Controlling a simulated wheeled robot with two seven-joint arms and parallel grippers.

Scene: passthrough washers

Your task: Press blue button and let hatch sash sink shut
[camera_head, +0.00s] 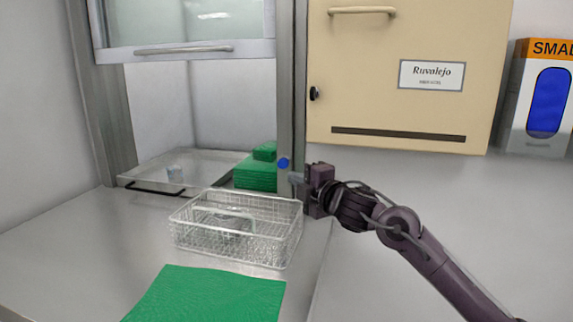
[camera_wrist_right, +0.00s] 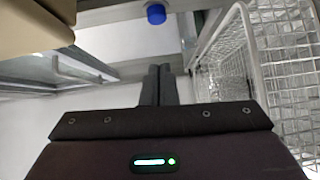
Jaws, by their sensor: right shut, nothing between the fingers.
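The blue button (camera_head: 283,163) sits low on the grey right post of the hatch frame. It also shows in the right wrist view (camera_wrist_right: 156,14), just beyond the fingertips. My left gripper is not in view.
A wire basket (camera_head: 285,250) stands on the counter before the hatch. A clear tray (camera_head: 150,181) lies in the opening, beside a green stack (camera_head: 255,178). A green cloth (camera_head: 210,295) lies in front. A beige cabinet (camera_head: 360,85) hangs above my right gripper.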

